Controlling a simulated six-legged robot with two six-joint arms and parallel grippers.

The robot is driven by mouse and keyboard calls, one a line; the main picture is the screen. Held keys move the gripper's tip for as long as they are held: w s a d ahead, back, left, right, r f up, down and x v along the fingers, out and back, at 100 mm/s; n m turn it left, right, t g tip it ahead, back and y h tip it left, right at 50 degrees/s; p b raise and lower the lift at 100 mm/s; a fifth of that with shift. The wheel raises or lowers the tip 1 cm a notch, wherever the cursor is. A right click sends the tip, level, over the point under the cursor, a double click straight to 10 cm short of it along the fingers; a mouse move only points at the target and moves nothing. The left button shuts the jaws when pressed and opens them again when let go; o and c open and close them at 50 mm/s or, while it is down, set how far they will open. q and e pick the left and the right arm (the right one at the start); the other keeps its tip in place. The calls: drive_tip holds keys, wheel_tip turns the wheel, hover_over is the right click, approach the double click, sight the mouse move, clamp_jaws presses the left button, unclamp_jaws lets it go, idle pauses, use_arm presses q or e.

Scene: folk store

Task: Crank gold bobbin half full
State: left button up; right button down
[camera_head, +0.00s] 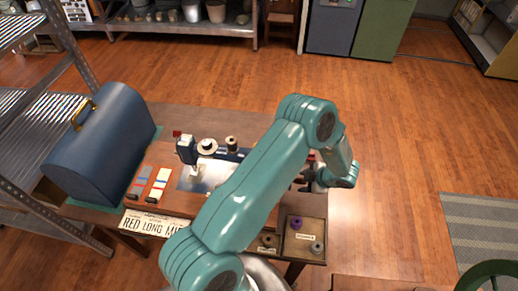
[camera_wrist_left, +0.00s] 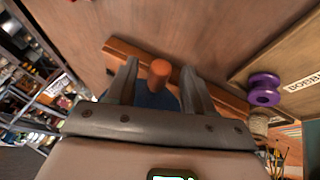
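In the wrist view my left gripper (camera_wrist_left: 160,92) has its two fingers apart, with an orange-brown knob (camera_wrist_left: 160,70) between them; I cannot tell whether they touch it. A dark blue part shows behind the knob. In the head view my left arm crosses the sewing machine (camera_head: 186,148), hiding much of it, and the gripper (camera_head: 312,184) is at its right end. A pale spool (camera_head: 207,146) and a darker spool (camera_head: 231,143) stand on top of the machine. I cannot pick out a gold bobbin. My right gripper is not in view.
A wooden tray (camera_head: 288,242) at the table's right front holds a purple bobbin (camera_head: 296,222) and a grey bobbin (camera_head: 316,247). A blue domed case (camera_head: 98,143) stands at the left. A licence plate (camera_head: 153,224) lies at the front edge.

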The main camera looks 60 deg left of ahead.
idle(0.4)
use_arm(q)
drive_tip(key=p+v, duration=0.3)
drive_tip(key=v, duration=0.6)
idle(0.5)
idle(0.4)
drive_tip(key=shift+s+d, duration=0.1)
